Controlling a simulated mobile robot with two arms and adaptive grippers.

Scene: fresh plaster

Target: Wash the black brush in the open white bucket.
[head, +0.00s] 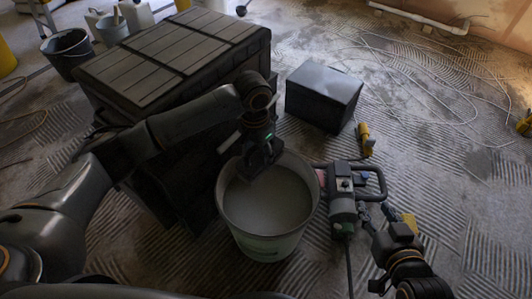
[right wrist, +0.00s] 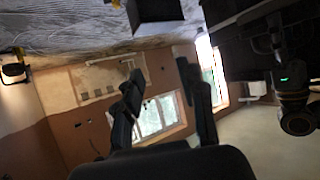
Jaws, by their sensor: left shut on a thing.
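The open white bucket (head: 264,245) stands on the floor in the middle of the head view, with pale grey, cloudy liquid inside. My left gripper (head: 260,163) points down over the bucket's far left rim and is shut on a dark thing at the mouth. I take this for the black brush, but it blends with the dark fingers, and its lower end is hard to make out. My right gripper (head: 387,215) is low at the right, apart from the bucket. In the right wrist view its fingers (right wrist: 163,75) are spread with nothing between them.
A dark slatted crate (head: 170,60) stands close left of the bucket. A black box (head: 324,95) lies behind it. A power mixer (head: 343,195) lies right of the bucket, near my right gripper. A yellow tool (head: 365,139) and loose cables lie on the ridged floor.

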